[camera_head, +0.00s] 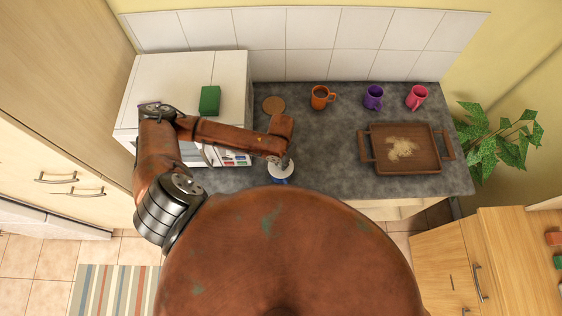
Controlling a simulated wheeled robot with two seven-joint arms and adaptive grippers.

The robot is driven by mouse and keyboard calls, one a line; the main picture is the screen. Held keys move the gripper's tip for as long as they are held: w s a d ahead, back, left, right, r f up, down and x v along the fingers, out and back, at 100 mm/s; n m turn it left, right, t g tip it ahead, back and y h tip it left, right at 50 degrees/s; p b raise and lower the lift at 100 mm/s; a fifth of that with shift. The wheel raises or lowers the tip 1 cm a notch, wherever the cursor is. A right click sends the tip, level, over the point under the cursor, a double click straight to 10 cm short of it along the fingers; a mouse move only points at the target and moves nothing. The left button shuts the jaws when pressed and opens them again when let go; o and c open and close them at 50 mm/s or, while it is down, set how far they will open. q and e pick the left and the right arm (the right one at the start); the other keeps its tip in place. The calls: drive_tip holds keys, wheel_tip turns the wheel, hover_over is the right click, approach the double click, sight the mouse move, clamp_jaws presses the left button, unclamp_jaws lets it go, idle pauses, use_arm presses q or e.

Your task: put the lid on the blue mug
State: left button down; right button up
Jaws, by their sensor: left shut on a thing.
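A pale round lid (286,171) is under my left gripper (277,162), which is shut on it at the front edge of the counter. A small bit of the blue mug (280,181) shows just below the lid. The lid and my arm hide most of the mug. I cannot tell whether the lid touches the mug's rim or hangs above it. My right gripper is not in view.
A brown round mat (273,104), an orange mug (321,97), a purple mug (373,97) and a pink mug (416,96) stand along the back. A wooden tray (435,150) lies right. A green box (210,100) sits on a white appliance (160,75). Mid-counter is clear.

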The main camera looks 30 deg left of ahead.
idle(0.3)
use_arm(q)
drive_tip(key=c, duration=1.8)
unclamp_jaws()
drive_tip(key=shift+o, duration=0.7)
drive_tip(key=o, duration=0.4)
